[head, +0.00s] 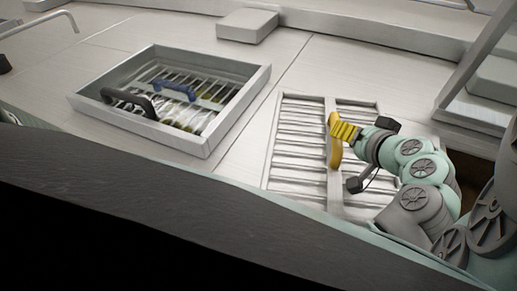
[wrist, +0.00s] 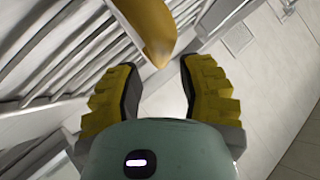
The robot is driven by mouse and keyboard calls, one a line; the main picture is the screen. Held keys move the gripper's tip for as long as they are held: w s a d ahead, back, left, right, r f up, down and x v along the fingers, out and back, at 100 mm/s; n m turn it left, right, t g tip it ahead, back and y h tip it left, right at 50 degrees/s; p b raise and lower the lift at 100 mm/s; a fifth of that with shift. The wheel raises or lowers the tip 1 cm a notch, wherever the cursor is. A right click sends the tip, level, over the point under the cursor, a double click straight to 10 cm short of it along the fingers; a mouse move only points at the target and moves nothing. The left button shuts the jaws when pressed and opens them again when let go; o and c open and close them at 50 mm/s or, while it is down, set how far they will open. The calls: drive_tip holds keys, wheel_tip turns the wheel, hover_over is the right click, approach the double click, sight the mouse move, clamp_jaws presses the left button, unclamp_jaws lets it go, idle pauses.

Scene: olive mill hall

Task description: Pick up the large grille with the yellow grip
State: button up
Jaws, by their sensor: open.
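The large grille (head: 297,150) lies flat on the pale worktop, right of centre in the head view. Its bars show at the left of the wrist view (wrist: 50,55). Its curved yellow grip (head: 334,153) stands up from its middle bar. The grip (wrist: 148,28) also shows in the wrist view, its near end just beyond the gap between my fingers. My gripper (head: 346,130) is open beside the grip, its yellow ridged fingers spread. In the wrist view my gripper (wrist: 158,85) holds nothing. My arm hides the grille's right part in the head view.
A square metal basin (head: 215,143) is set left of the large grille, with smaller grilles inside bearing a black grip (head: 128,101) and a blue grip (head: 175,91). A grey block (head: 247,26) lies behind. A dark edge (head: 150,225) runs along the front.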

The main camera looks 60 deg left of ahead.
drive_tip(key=shift+w+a+f+p, duration=0.1)
drive_tip(key=shift+w+a+p, duration=0.05)
drive_tip(key=shift+a+p, duration=0.5)
drive_tip(key=shift+w+a+f+p, duration=0.1)
drive_tip(key=shift+a+p, duration=0.3)
drive_tip(key=shift+p, duration=0.4)
drive_tip(key=shift+p+x, duration=0.8)
drive_tip(key=shift+x, duration=0.3)
drive_tip(key=shift+a+f, duration=0.1)
drive_tip(key=shift+f, duration=0.25)
drive_tip(key=shift+o, duration=0.4)
clamp_jaws()
drive_tip(key=shift+r, duration=0.15)
